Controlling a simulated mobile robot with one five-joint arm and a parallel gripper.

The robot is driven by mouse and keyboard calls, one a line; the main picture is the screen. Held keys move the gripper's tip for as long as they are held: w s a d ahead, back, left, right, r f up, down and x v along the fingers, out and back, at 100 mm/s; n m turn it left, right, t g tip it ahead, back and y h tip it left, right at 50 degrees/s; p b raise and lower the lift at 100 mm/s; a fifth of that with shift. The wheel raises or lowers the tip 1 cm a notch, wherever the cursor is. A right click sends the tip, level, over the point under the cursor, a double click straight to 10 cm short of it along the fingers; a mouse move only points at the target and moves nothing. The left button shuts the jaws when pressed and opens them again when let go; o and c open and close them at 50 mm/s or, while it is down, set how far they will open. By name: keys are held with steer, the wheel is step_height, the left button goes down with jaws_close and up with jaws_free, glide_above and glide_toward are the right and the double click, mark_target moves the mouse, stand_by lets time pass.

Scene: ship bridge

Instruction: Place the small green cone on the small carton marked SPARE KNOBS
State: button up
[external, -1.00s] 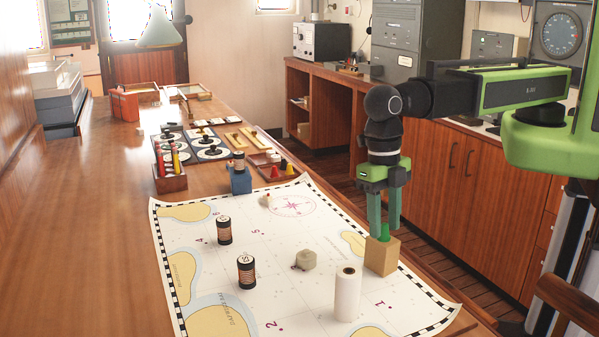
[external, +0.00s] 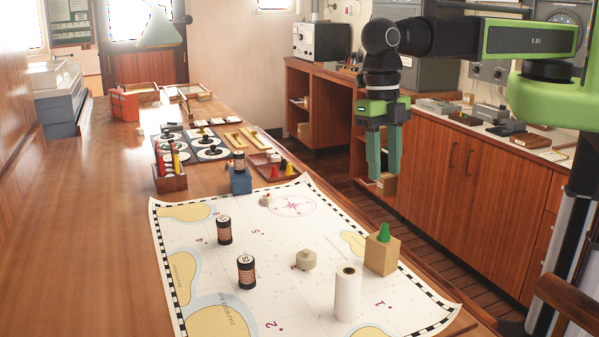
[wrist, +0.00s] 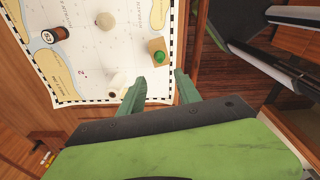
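The small green cone (external: 384,232) stands upright on top of the small tan carton (external: 381,256), at the right edge of the chart. Any marking on the carton is not readable here. The wrist view also shows the cone (wrist: 158,57) on the carton (wrist: 155,46). My gripper (external: 383,178) is above the cone and clear of it, with nothing between its fingers. In the wrist view both fingers (wrist: 160,82) are apart with an empty gap.
A white paper roll (external: 347,294), a beige knob-like piece (external: 306,260) and dark labelled cylinders (external: 246,272) stand on the chart (external: 290,302). A tray (external: 272,167) holds red and yellow cones. The table's left side is clear.

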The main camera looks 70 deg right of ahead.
steer(key=w+d+m, duration=0.5)
steer(key=d, duration=0.4)
steer(key=w+d+m, duration=0.5)
steer(key=d, duration=0.4)
steer(key=w+d+m, duration=0.5)
steer(key=d, duration=0.4)
steer(key=d+m+t, duration=0.1)
steer(key=d+m, duration=1.3)
steer(key=d, duration=1)
steer(key=shift+w+h, duration=0.2)
steer(key=shift+h, duration=0.2)
steer(key=shift+f, duration=0.1)
step_height(320, 180, down, 20)
steer(key=b, duration=2)
steer(key=shift+r, duration=0.2)
